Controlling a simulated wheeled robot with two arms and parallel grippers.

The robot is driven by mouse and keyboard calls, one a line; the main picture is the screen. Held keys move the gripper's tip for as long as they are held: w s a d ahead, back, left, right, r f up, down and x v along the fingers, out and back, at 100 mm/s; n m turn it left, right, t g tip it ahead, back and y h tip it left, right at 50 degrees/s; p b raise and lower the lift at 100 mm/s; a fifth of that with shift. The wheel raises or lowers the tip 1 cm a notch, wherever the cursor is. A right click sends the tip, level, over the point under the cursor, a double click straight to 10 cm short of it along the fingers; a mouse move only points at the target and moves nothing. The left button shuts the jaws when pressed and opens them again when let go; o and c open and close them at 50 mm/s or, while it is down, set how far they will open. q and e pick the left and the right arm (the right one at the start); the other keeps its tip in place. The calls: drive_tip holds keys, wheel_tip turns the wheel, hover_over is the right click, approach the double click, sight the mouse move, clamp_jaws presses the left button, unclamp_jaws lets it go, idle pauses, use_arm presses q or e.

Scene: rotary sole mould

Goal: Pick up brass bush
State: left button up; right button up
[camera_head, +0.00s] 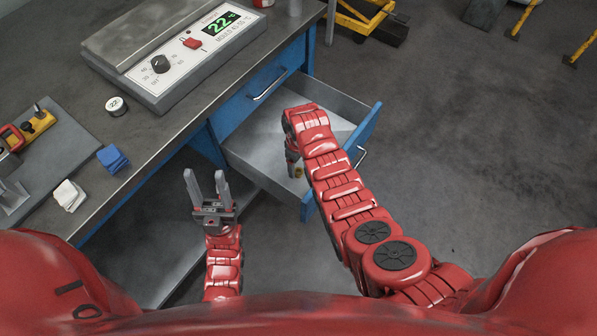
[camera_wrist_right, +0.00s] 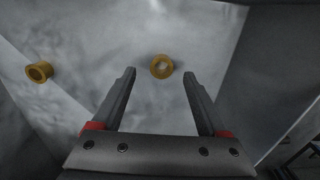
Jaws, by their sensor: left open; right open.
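Two brass bushes lie in the open drawer (camera_head: 338,92), seen in the right wrist view. One brass bush (camera_wrist_right: 161,66) shows between the fingertips of my right gripper (camera_wrist_right: 159,75), its round hole facing the camera; I cannot tell the height gap. The other brass bush (camera_wrist_right: 39,72) lies further left, on its side. In the head view my right gripper (camera_head: 294,167) points down into the drawer, mostly hidden by my arm; a bit of brass (camera_head: 298,172) shows beside it. My left gripper (camera_head: 207,184) is open and empty, left of the drawer.
Drawer walls surround my right gripper.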

drive_tip(key=shift+s+f, duration=0.1)
drive_tip(key=shift+f, duration=1.35)
clamp_jaws()
